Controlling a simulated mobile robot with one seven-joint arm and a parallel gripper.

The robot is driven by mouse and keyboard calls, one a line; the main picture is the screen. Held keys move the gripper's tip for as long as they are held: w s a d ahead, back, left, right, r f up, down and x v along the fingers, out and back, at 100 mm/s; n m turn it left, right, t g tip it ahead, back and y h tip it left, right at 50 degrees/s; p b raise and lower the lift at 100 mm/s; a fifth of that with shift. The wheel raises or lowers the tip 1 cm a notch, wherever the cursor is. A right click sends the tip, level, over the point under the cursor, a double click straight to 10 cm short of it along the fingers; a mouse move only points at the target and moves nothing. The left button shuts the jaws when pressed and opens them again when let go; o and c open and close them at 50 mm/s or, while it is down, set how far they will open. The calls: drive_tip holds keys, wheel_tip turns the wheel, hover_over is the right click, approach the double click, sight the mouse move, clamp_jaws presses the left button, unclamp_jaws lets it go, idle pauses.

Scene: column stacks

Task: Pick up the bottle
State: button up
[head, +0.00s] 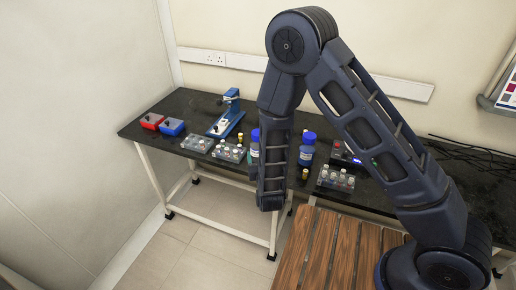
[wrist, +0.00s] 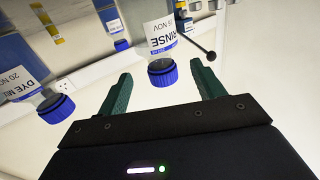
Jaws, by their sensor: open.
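In the wrist view, which is upside down, a clear bottle (wrist: 158,35) with a blue cap and a white label reading "RINSE" is between and beyond the fingers of my gripper (wrist: 162,82). The gripper is open, with a green finger on each side, and no finger visibly touches the bottle. A second blue-capped bottle (wrist: 22,70), labelled "DYE", is at the left edge. In the head view, two blue-capped bottles stand on the dark bench: one (head: 254,152) partly hidden by my arm, the other (head: 307,150) with blue contents. My gripper is hidden behind my arm there.
The black bench (head: 165,125) also holds a red box (head: 151,121), a blue box (head: 172,126), a blue device (head: 227,118) and clear vial racks (head: 336,179). Small yellow-capped vials (head: 305,174) stand near the bottles. A slatted wooden surface (head: 320,250) is in front.

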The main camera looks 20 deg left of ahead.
drive_tip(key=x, duration=0.5)
drive_tip(key=shift+w+a, duration=0.1)
drive_tip(key=shift+w, duration=0.15)
drive_tip(key=shift+r+x, duration=0.2)
drive_tip(key=shift+x, duration=1.1)
drive_tip(key=shift+r+x, duration=0.25)
drive_tip(key=shift+x, duration=1.05)
drive_tip(key=shift+w, duration=0.1)
drive_tip(key=c, duration=1.3)
drive_tip(key=shift+c, duration=0.2)
